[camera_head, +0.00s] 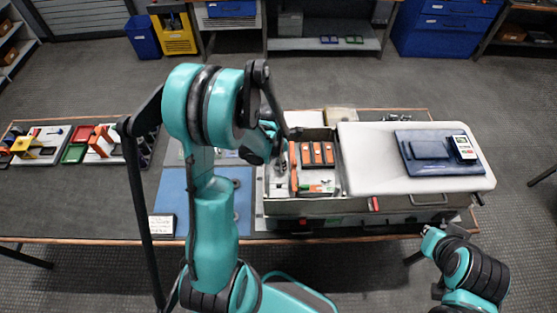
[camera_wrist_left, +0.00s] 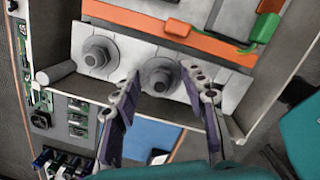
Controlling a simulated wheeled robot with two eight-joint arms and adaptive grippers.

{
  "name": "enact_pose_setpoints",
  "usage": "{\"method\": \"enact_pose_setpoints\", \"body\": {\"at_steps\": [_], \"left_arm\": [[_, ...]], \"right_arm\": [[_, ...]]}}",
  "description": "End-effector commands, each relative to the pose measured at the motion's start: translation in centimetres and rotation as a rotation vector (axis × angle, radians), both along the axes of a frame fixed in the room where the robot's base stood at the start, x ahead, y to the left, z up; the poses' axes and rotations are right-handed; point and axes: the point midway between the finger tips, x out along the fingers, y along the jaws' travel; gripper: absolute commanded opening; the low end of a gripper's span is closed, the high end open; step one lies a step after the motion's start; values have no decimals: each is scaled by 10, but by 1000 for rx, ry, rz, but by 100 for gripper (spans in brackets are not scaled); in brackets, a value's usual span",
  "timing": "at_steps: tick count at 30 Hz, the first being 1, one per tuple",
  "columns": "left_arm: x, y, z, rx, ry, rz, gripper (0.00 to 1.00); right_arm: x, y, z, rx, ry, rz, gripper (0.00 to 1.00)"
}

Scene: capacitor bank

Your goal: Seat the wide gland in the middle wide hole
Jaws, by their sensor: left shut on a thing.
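In the left wrist view, a dark grey round gland with a hex-like body and a centre bore (camera_wrist_left: 160,76) sits at a pale plate (camera_wrist_left: 118,60). My left gripper (camera_wrist_left: 166,82) is around it, one fingertip on each side, shut on it. A second, similar gland (camera_wrist_left: 98,52) stands on the plate to its left. The hole behind the held gland is hidden, so I cannot tell how deep it sits. In the head view my left arm reaches over the open grey box (camera_head: 318,206), and its wrist hides the fingers. My right gripper cannot be made out.
An orange bar (camera_wrist_left: 205,42) with a green connector (camera_wrist_left: 262,30) runs just beyond the plate. A grey cylinder (camera_wrist_left: 55,74) lies left. A blue mat (camera_head: 175,195) lies left.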

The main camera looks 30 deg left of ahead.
Motion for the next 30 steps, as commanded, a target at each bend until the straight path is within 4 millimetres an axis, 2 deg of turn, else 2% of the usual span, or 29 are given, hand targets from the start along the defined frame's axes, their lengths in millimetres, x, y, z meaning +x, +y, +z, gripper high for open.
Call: {"method": "enact_pose_setpoints", "body": {"at_steps": [20, 21, 23, 30], "left_arm": [[0, 0, -8, 0, 0, 0, 17], [0, 0, -8, 0, 0, 0, 53], [0, 0, -8, 0, 0, 0, 67], [0, 0, -8, 0, 0, 0, 67]], "right_arm": [[0, 0, -9, 0, 0, 0, 0], [0, 0, -9, 0, 0, 0, 0], [0, 0, -9, 0, 0, 0, 0], [0, 0, -9, 0, 0, 0, 0]]}}
